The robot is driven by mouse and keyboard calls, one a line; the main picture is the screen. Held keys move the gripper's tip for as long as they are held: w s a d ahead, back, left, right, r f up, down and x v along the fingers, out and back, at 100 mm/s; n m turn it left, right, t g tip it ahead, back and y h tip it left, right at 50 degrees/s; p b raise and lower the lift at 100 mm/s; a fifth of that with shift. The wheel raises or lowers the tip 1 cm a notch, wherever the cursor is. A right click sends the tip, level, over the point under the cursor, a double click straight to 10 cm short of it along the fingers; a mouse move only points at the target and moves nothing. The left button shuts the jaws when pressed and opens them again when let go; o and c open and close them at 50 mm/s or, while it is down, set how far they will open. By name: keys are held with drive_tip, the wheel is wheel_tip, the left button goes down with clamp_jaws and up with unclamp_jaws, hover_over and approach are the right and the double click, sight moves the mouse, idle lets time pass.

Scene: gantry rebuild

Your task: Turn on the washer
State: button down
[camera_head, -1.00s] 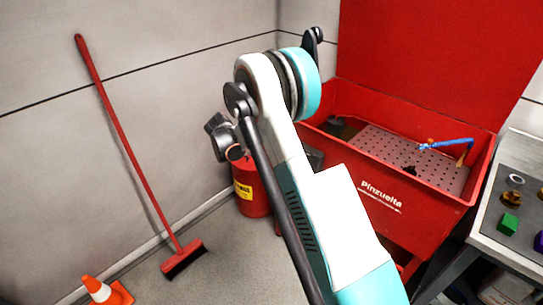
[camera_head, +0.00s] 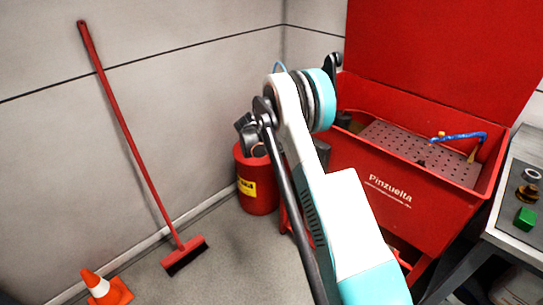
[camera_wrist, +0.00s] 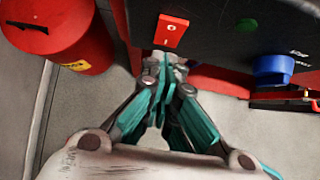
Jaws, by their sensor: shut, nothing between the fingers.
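The washer (camera_head: 390,203) is a red tub marked "Pinzuelta" with a raised red lid, right of centre in the head view. In the wrist view a red rocker switch (camera_wrist: 172,31) with a white "O" mark sits on the washer's dark panel (camera_wrist: 218,32). My gripper (camera_wrist: 164,62) is shut and empty, its fingertips just below the switch's lower edge. I cannot tell whether they touch it. In the head view my arm hides the gripper and the switch.
A red drum (camera_head: 257,182) stands left of the washer; it also shows in the wrist view (camera_wrist: 62,30). A blue knob-like part (camera_wrist: 273,67) is right of the switch. A broom (camera_head: 130,145) leans on the wall, and a cone (camera_head: 104,290) and metal table (camera_head: 520,215) flank the floor.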

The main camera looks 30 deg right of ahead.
drive_tip(key=shift+w+d, duration=0.15)
drive_tip(key=shift+d, duration=0.2)
drive_tip(key=shift+w+d+f, duration=0.15)
drive_tip(key=shift+d+f, duration=0.05)
drive_tip(key=shift+d, duration=0.1)
drive_tip(key=shift+r+p, duration=0.35)
drive_tip(key=shift+r, duration=0.45)
